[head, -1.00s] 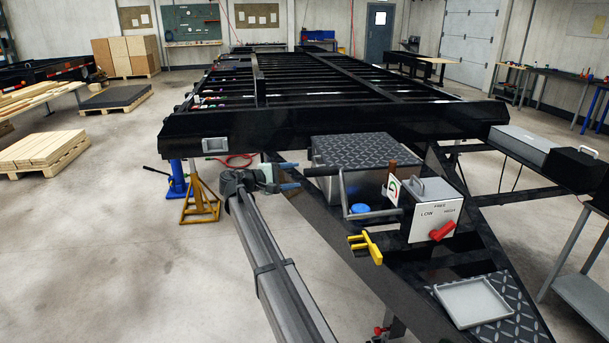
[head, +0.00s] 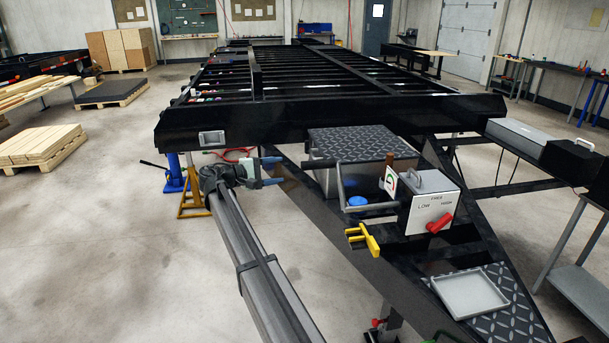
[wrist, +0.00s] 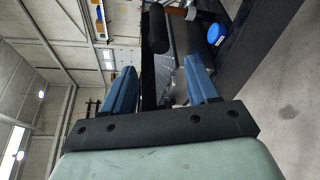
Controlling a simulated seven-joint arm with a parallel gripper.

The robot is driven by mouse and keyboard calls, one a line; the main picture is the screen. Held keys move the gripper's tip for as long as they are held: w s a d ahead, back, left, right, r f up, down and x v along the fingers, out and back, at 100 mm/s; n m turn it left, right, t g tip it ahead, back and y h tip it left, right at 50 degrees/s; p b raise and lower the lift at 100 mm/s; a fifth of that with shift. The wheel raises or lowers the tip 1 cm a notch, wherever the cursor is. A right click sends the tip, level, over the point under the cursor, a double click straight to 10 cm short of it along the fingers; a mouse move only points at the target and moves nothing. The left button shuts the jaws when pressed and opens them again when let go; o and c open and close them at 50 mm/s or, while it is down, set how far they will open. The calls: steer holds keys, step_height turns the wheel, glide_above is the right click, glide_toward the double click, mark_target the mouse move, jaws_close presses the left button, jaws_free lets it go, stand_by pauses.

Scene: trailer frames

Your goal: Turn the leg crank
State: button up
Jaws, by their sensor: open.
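The leg crank (head: 342,187) is a grey bent arm on a shaft from the left side of a grey gearbox (head: 432,208). Its dark grip (head: 321,163) points left and also shows as a black cylinder in the wrist view (wrist: 155,30). The gearbox is marked LOW, FREE and HIGH and has a red lever (head: 439,223). My gripper (head: 274,171) is open and empty, left of the grip and apart from it. Its blue fingers (wrist: 160,87) also show in the wrist view, with the grip beyond the gap between them.
A blue cap (head: 358,202) and a brown upright piece (head: 389,160) sit close behind the crank. A yellow handle (head: 364,239) sticks out below it. A tread-plate box (head: 350,143) stands behind. A grey tray (head: 469,294) lies at the front.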

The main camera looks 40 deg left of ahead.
steer(key=w+d+n+t+y, duration=0.2)
steer(key=w+n+y, duration=0.1)
steer(key=y, duration=0.1)
steer(key=n+g+y, duration=0.9)
steer(key=n+y, duration=0.4)
steer(key=y, duration=0.9)
glide_toward(312, 162)
steer(key=x, duration=0.3)
steer(key=f+x, duration=0.1)
steer(key=x, duration=0.3)
steer(key=w+x, duration=0.1)
steer(key=x, duration=0.3)
steer(key=shift+w+a+f, duration=0.15)
steer(key=shift+f, duration=0.05)
steer(key=shift+c, duration=0.4)
jaws_close()
